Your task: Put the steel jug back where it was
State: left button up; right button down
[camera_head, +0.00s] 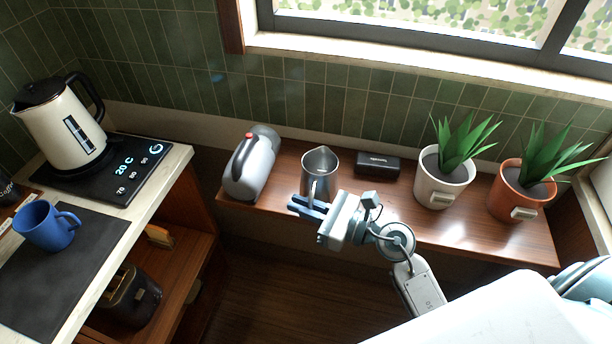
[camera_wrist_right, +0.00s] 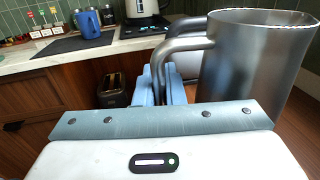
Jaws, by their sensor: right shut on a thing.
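The steel jug (camera_head: 320,168) is upright at the wooden window shelf (camera_head: 400,215), between a grey rounded vessel and a small black box. In the right wrist view the jug (camera_wrist_right: 258,65) fills the right side, its handle running to the left. My right gripper (camera_head: 308,207) is shut on the jug's handle. Its blue fingers also show in the right wrist view (camera_wrist_right: 160,88), around the handle's lower part. The jug's base is partly hidden behind the gripper, so I cannot tell whether it touches the shelf. My left gripper is not in view.
The grey vessel (camera_head: 250,165) stands left of the jug, the black box (camera_head: 378,164) right of it. Two potted plants (camera_head: 442,180) (camera_head: 522,192) stand farther right. A counter at left holds a white kettle (camera_head: 62,125) and a blue mug (camera_head: 45,228).

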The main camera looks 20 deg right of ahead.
jog(key=w+d, duration=0.1)
jog(key=w, duration=0.2)
jog(key=w+d+p, duration=0.1)
jog(key=w, duration=0.2)
jog(key=w+d, duration=0.1)
jog(key=w, duration=0.1)
jog(key=shift+w+d+f+p, duration=0.2)
jog(key=shift+w+f+p, duration=0.1)
jog(key=shift+w+f, duration=0.1)
notch_tip(320, 180, down, 3)
jog(key=shift+w+f+p, duration=0.1)
jog(key=shift+p, duration=0.25)
jog(key=shift+f, duration=0.2)
jog(key=shift+f, duration=0.2)
jog(key=c, duration=1.5)
grip_release()
jog(key=shift+r, duration=0.1)
jog(key=shift+d+r, duration=0.1)
